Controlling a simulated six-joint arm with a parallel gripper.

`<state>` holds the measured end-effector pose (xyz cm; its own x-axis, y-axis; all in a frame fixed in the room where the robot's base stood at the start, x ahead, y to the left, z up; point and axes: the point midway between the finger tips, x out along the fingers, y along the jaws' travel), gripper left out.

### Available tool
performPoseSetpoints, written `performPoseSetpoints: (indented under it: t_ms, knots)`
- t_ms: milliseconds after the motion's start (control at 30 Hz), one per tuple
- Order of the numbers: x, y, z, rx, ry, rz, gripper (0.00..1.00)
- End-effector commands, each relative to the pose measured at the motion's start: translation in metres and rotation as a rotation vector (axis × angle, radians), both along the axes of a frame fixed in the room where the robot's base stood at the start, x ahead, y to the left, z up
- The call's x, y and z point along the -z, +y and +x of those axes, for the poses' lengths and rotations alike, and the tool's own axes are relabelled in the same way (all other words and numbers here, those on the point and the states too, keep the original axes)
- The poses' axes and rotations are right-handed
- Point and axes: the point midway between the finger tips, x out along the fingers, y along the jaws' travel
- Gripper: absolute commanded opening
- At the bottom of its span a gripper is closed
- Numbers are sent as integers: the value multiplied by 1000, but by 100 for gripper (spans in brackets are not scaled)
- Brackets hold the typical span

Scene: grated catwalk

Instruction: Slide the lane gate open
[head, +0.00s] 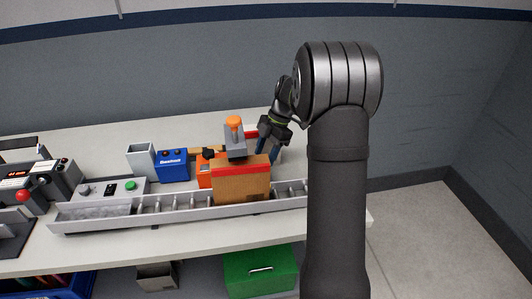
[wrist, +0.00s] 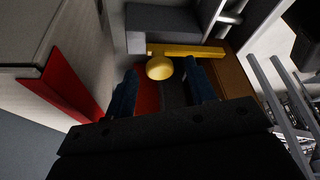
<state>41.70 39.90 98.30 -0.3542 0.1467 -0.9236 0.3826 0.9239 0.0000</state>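A yellow bar (wrist: 195,50) with a round yellow knob (wrist: 160,68) shows in the wrist view and looks like the lane gate's handle. It lies just beyond my gripper (wrist: 163,82), whose two blue fingers are apart, with the knob in line with the gap between them. I cannot tell whether either finger touches the knob. In the head view my gripper (head: 266,148) points down behind the cardboard box (head: 242,184).
The box stands on a roller conveyor (head: 180,208) along the bench front. A grey device with an orange top (head: 235,124) stands close left of my gripper. A blue unit (head: 172,165) and a control panel with a green button (head: 130,186) are further left.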

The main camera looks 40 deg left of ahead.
Motion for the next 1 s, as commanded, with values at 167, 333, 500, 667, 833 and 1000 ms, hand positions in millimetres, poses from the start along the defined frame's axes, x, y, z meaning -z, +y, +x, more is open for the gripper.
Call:
performPoseSetpoints:
  t_ms: [167, 333, 500, 667, 833, 1000]
  knots:
    - [0, 0, 0, 0, 0, 0, 50]
    - [-7, -1, 3, 1, -3, 2, 50]
    - [-34, -5, 14, 1, -5, 3, 50]
    - [-71, -11, 28, 2, -3, 3, 50]
    - [-109, -17, 43, 2, -4, 2, 50]
    - [-140, -22, 54, 1, -3, 1, 50]
